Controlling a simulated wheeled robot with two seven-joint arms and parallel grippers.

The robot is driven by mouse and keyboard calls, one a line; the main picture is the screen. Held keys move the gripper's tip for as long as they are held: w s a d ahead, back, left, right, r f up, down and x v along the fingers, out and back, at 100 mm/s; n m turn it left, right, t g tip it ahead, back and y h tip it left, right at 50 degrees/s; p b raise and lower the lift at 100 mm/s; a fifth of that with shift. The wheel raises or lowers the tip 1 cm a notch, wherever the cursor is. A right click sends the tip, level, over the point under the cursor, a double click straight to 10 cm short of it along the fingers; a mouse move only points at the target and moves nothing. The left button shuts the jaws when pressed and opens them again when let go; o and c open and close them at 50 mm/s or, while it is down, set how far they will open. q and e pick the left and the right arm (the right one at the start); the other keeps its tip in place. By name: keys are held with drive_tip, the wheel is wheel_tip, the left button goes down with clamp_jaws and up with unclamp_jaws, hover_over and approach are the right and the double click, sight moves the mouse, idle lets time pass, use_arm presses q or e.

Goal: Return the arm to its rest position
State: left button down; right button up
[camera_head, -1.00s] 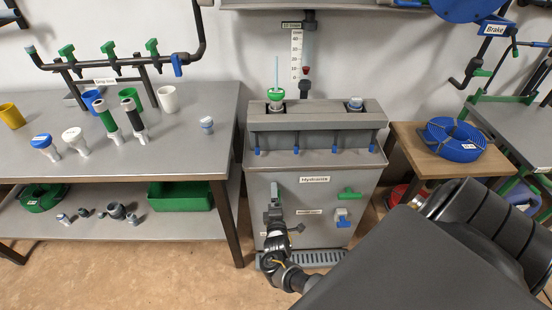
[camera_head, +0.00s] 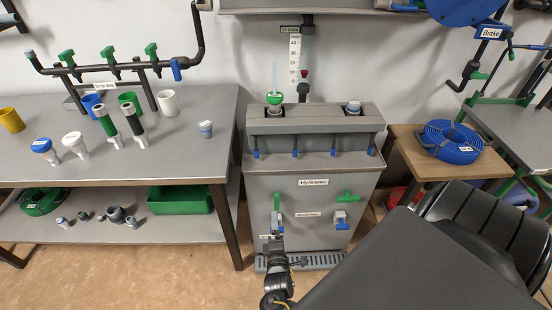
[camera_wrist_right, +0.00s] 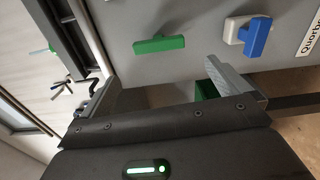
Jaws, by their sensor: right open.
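My right gripper (camera_head: 277,236) is low in front of the grey cabinet (camera_head: 315,255), just below its left valve, with its arm coming up from the bottom edge. In the right wrist view the two fingers (camera_wrist_right: 170,92) stand wide apart with nothing between them. The left valve has an upright green handle (camera_head: 277,201); the gripper partly covers the area below it. The right valve has a green handle (camera_head: 348,196) lying level and a blue-and-white part (camera_head: 341,221) under it. My left gripper is not in view.
A grey table (camera_head: 200,140) with cups and fittings stands at left, with a green bin (camera_head: 180,199) on its lower shelf. A wooden stand (camera_head: 408,143) carries a blue hose coil (camera_head: 450,141) at right. A grate (camera_head: 320,261) lies at the cabinet foot. Floor shows at lower left.

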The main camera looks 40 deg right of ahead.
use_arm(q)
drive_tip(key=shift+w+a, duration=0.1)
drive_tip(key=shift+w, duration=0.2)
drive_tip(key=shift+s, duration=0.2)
